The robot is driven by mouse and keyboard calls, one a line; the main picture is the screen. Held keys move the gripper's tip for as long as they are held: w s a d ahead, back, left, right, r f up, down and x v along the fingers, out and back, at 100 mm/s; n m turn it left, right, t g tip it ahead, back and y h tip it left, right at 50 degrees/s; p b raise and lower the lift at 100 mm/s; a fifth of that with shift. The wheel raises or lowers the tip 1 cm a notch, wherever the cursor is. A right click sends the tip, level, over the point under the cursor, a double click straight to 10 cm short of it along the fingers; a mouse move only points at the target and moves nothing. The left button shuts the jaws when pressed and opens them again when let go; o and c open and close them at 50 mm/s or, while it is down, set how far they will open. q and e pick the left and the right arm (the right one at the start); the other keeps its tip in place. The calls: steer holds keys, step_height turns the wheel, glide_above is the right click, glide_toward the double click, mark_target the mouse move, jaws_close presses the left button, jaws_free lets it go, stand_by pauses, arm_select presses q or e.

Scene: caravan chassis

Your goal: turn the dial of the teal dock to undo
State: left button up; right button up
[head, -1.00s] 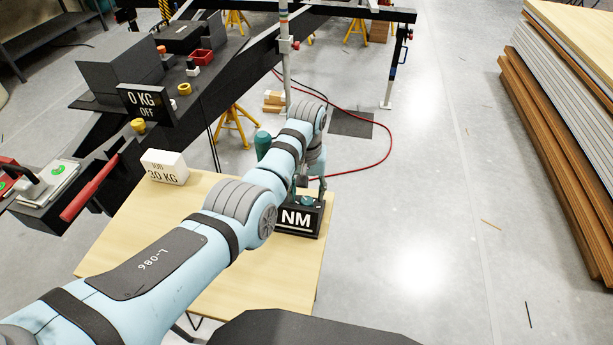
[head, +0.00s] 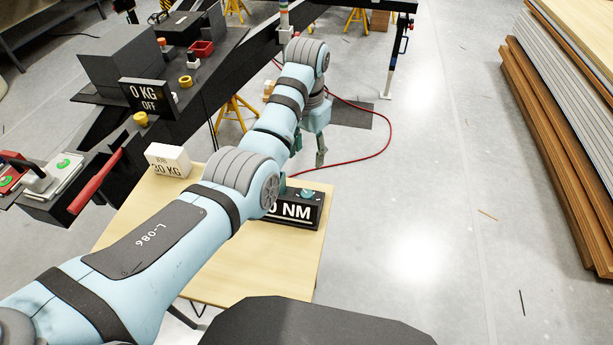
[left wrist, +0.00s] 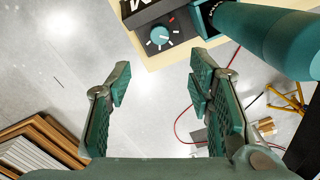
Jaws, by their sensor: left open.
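A teal cylindrical tool (left wrist: 268,42) stands at the dock's right there, close to the camera. My left gripper (head: 318,150) is open and empty, above and beyond the dial and apart from it. Its spread fingers (left wrist: 158,88) also show in the left wrist view. My right gripper is not seen.
The wooden table (head: 240,275) carries a white "30 KG" box (head: 168,162). The black chassis (head: 190,110) with a "0 KG OFF" display (head: 148,98) is at the left. A red hose (head: 385,140) lies on the floor. Stacked boards (head: 555,150) stand at the right.

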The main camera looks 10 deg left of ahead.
mark_target(307, 192)
arm_select(q)
step_height(307, 192, down, 14)
steer(key=b, duration=0.4)
steer(key=shift+f, duration=0.25)
steer(key=shift+r, duration=0.1)
steer(key=shift+c, duration=0.4)
jaws_close()
steer(key=shift+n+p, duration=0.3)
steer(key=shift+n, duration=0.1)
steer(key=shift+r+n+p, duration=0.1)
steer(key=shift+n+p, duration=0.3)
steer(key=shift+n, duration=0.6)
steer(key=shift+n+p, duration=0.35)
steer(key=shift+n, duration=1.85)
